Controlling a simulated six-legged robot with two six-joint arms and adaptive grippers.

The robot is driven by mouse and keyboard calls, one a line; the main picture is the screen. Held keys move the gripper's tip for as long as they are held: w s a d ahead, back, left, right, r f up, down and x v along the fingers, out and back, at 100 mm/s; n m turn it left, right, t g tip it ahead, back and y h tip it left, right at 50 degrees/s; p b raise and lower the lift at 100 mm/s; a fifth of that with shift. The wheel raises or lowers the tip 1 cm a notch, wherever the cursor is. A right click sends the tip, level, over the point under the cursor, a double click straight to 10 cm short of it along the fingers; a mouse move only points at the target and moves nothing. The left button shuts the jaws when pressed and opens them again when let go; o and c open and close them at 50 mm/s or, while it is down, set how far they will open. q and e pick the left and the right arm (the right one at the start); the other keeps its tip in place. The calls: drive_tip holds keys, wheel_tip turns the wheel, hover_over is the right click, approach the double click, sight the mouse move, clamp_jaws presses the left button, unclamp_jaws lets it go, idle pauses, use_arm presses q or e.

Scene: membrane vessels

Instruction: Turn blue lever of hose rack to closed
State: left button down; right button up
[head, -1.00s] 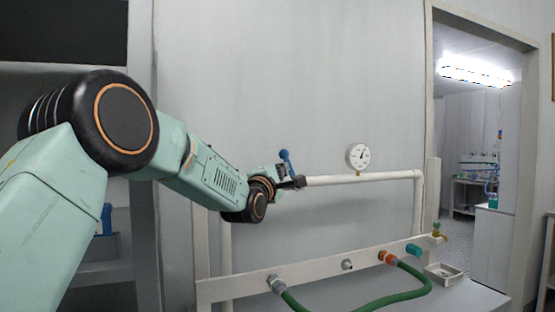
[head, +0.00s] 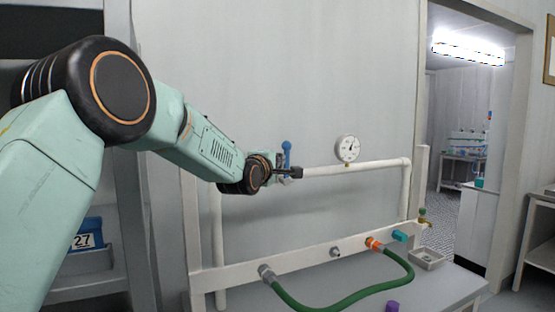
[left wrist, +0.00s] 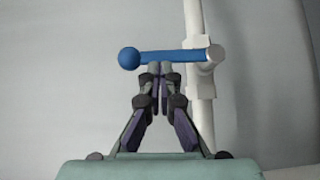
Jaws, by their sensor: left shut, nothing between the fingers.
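The blue lever (head: 287,156) stands about upright on the white horizontal pipe of the hose rack (head: 350,168) in the head view. In the left wrist view the blue lever (left wrist: 165,57) lies crosswise to the white pipe (left wrist: 199,100), its ball knob to the left and its pivot to the right. My left gripper (head: 298,172) is at the lever's lower part in the head view. In the left wrist view its fingertips (left wrist: 160,68) are together, empty, right beside the lever's middle; whether they touch it is unclear. The right gripper is out of view.
A pressure gauge (head: 347,148) sits on the pipe right of the lever. Below, a white rail (head: 305,256) carries fittings and a green hose (head: 345,301). A small tray (head: 428,259) stands at the right. A blue bin (head: 85,235) is on the left shelf. A doorway opens at the right.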

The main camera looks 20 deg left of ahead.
use_arm(q)
drive_tip(key=shift+s, duration=0.2)
drive_tip(key=s, duration=1.2)
drive_tip(key=s+d+f+m+g+b, duration=0.1)
drive_tip(key=s+d+f+m+g, duration=0.1)
drive_tip(key=f, duration=1)
drive_tip(key=s+d+f+m+g+h+b, duration=0.1)
drive_tip(key=s+d+f+m+g+b, duration=0.1)
drive_tip(key=s+f+m, duration=0.5)
drive_tip(key=s+d+f+m+g+b, duration=0.1)
drive_tip(key=s+d+f+m+g, duration=0.3)
drive_tip(key=f, duration=1.4)
drive_tip(key=shift+s+d+f+m+g+h, duration=0.2)
drive_tip(key=shift+s+m+g+h, duration=0.15)
drive_tip(key=shift+m, duration=0.35)
drive_tip(key=s+d+f+m+g+b, duration=0.1)
drive_tip(key=s+f+m+g+b, duration=0.1)
drive_tip(key=s+f, duration=1.1)
drive_tip(key=s+d+f+m+g+b, duration=0.1)
drive_tip(key=s+f+g+b, duration=0.3)
drive_tip(key=s+f, duration=0.9)
drive_tip(key=s+g, duration=0.3)
drive_tip(key=s, duration=0.2)
drive_tip(key=shift+s+d+m, duration=0.3)
drive_tip(key=shift+s+m, duration=0.1)
